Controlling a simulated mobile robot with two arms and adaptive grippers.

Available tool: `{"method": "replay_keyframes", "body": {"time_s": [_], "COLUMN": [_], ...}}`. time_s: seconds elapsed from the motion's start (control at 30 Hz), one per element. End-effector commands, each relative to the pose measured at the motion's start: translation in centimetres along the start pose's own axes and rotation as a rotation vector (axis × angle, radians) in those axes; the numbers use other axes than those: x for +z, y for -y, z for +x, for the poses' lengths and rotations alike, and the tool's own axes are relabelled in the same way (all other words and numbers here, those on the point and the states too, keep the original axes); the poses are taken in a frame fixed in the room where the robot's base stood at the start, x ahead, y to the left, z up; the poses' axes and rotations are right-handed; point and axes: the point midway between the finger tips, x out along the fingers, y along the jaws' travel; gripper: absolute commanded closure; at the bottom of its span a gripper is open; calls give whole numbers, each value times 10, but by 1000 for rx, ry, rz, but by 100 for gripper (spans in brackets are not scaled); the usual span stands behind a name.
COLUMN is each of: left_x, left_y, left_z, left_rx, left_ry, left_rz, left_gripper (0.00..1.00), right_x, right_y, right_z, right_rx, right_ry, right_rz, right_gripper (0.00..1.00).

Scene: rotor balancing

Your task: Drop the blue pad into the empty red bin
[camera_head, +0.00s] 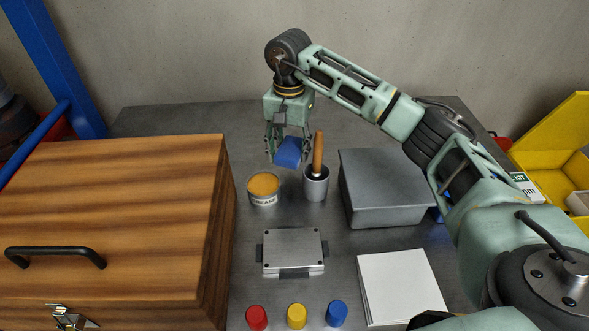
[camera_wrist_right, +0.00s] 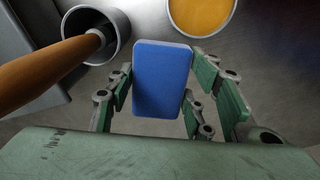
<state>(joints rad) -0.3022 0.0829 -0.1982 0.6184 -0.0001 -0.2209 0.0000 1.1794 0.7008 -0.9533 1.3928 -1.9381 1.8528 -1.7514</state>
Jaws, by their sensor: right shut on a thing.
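The blue pad (camera_head: 289,152) is a small rounded block. My right gripper (camera_head: 287,148) is shut on it and holds it above the back of the grey table, behind the yellow-topped tin and the grey cup. In the right wrist view the pad (camera_wrist_right: 160,80) sits between the fingers (camera_wrist_right: 160,95). No whole red bin shows; a red patch (camera_head: 62,127) is partly hidden behind the blue post at the left, and a small red thing (camera_head: 503,143) shows at the right. I cannot tell whether either is the bin. My left gripper is out of view.
A tin (camera_head: 263,198) and a cup (camera_head: 316,187) with a wooden-handled tool stand below the pad. A grey box (camera_head: 383,211), metal plate (camera_head: 293,257), white sheets (camera_head: 400,287) and coloured caps lie nearer. A wooden chest (camera_head: 120,205) fills the left; a yellow bin (camera_head: 560,145) is right.

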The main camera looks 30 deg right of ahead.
Motion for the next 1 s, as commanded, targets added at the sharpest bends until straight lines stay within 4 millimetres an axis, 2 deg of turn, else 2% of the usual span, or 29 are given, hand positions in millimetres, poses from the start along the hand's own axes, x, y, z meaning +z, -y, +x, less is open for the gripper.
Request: {"method": "replay_keyframes", "body": {"time_s": [0.1,0.27,0.5,0.83,0.87,1.0], "left_x": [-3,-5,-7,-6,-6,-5], "left_y": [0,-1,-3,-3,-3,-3], "left_z": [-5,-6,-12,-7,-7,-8], "left_rx": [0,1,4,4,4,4], "left_ry": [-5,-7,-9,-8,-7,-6], "left_rz": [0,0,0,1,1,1], "left_gripper": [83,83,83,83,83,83], "right_x": [0,0,0,0,0,0], "right_y": [0,0,0,0,0,0], "right_z": [16,28,58,63,62,61], "right_rx": [1,1,1,-1,-1,-1], "right_ry": [1,0,1,-1,-1,-1], "right_rz": [0,0,0,-1,-1,0], "right_gripper": [73,73,73,73,52,39]}}
